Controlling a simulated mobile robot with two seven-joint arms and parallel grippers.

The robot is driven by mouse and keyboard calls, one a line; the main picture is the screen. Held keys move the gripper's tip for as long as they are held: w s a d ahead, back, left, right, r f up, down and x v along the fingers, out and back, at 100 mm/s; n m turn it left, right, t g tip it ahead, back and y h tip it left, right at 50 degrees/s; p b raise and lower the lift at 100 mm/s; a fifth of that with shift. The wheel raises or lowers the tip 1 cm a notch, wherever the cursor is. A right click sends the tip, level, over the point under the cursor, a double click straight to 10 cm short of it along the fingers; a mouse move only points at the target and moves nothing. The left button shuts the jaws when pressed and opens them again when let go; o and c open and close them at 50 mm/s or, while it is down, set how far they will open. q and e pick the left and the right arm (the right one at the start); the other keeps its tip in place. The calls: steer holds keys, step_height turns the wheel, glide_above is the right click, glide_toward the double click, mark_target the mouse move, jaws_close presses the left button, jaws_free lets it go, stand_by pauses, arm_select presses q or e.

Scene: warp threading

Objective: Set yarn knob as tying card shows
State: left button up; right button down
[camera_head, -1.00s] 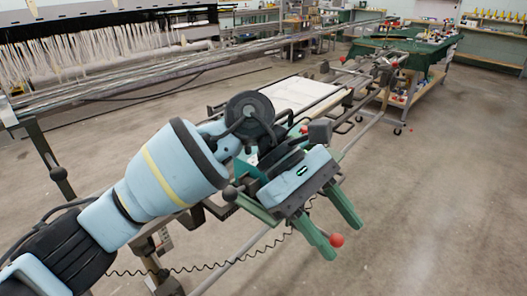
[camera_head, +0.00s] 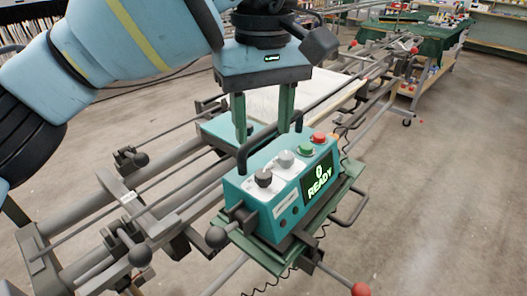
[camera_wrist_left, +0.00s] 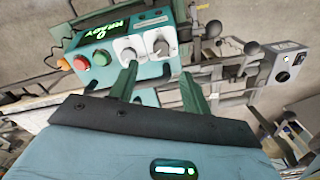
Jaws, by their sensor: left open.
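A teal control box (camera_head: 283,190) sits on a green plate and its lit screen (camera_head: 318,177) reads "0 READY". Its top carries a dark knob (camera_head: 263,178) and a grey knob (camera_head: 286,158) on white dial plates; I cannot tell which is the yarn knob. Both knobs, the left one (camera_wrist_left: 128,54) and the right one (camera_wrist_left: 161,48), also show in the left wrist view. My left gripper (camera_head: 263,134) is open and empty, pointing down behind and above the knobs, apparently touching neither. No tying card can be made out. My right gripper is out of view.
A green button (camera_head: 305,150) and a red button (camera_head: 318,137) are beside the knobs. A dark bar handle runs along the box's back. Metal rails and ball-ended levers (camera_head: 141,255) lie left of it. Open floor (camera_head: 440,220) is on the right.

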mark_target(263, 173)
arm_select(q)
steer(key=shift+s+f, duration=0.25)
steer(key=shift+s, duration=0.05)
step_height(263, 173, down, 7)
steer(key=shift+f+b, duration=0.15)
steer(key=shift+b, duration=0.25)
steer(key=c, duration=1)
